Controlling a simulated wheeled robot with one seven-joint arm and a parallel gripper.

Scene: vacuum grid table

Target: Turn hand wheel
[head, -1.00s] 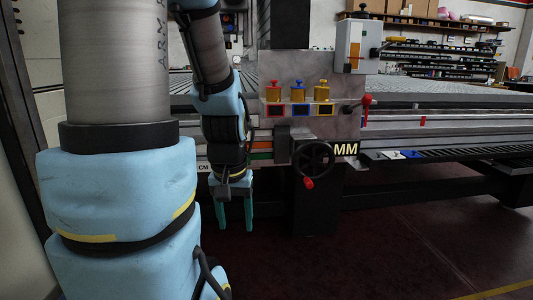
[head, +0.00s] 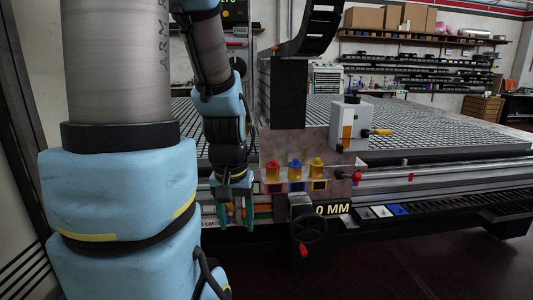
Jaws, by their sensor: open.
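The hand wheel (head: 309,229) is black and round, with a red handle (head: 303,250) at its lower left. It is mounted low on the front of the machine, below the middle of the head view. My gripper (head: 235,222) hangs down to the left of the wheel with its two green fingers apart. It is open, with a clear gap in the picture between it and the wheel. Whether anything lies between the fingers in depth cannot be told; coloured items show behind them.
A metal panel with red, blue and yellow knobs (head: 295,170) sits above the wheel. A red-tipped lever (head: 357,176) and a grey box with a yellow handle (head: 350,125) are at its right. The grid table (head: 440,125) stretches behind. The floor (head: 400,270) at front right is clear.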

